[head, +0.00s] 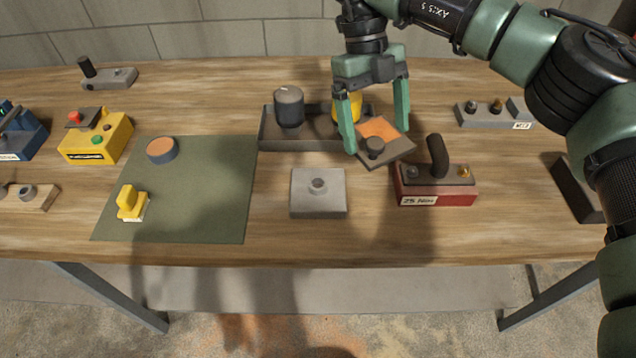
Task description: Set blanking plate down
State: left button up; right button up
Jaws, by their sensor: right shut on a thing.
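The blanking plate (388,153) looks like a flat, dark square plate with an orange face and a short dark knob. It is right of centre in the head view, slightly tilted in the picture. My right gripper (375,137) points down over it, its two green fingers shut on the plate at opposite sides. I cannot tell whether the plate touches the table or hangs just above it. My left gripper is not in view.
A dark tray (265,135) holding a dark cylinder and a yellow item adjoins the plate. A grey block (318,205) stands in front; a red box with a black handle (438,190) is at right. The green mat (205,210) has free room.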

jog(key=a+r+m+y, duration=0.1)
jog(key=m, duration=0.3)
jog(key=a+r+m+y, duration=0.1)
jog(key=a+m+y, duration=0.1)
jog(key=m, duration=0.2)
jog(key=w+a+r+m+y+b, duration=0.1)
jog(key=m, duration=0.2)
jog(key=shift+a+m+y, duration=0.15)
jog(key=shift+m+y, duration=0.15)
jog(key=shift+m, duration=0.1)
jog(key=a+r+m+t+y, duration=0.25)
jog(key=a+m+t, duration=0.2)
jog(key=m, duration=0.75)
jog(key=shift+g, duration=0.25)
jog(key=f+p, duration=0.1)
jog(key=f, duration=0.5)
jog(key=f+p, duration=0.1)
jog(key=f, duration=0.5)
jog(key=f+p, duration=0.1)
jog(key=f, duration=0.5)
jog(key=shift+a, duration=0.25)
jog(key=shift+w+f, duration=0.1)
jog(key=shift+f, duration=0.05)
jog(key=shift+f, duration=0.1)
jog(key=o, duration=1.8)
jog(key=shift+f+h, duration=0.1)
jog(key=shift+h, duration=0.15)
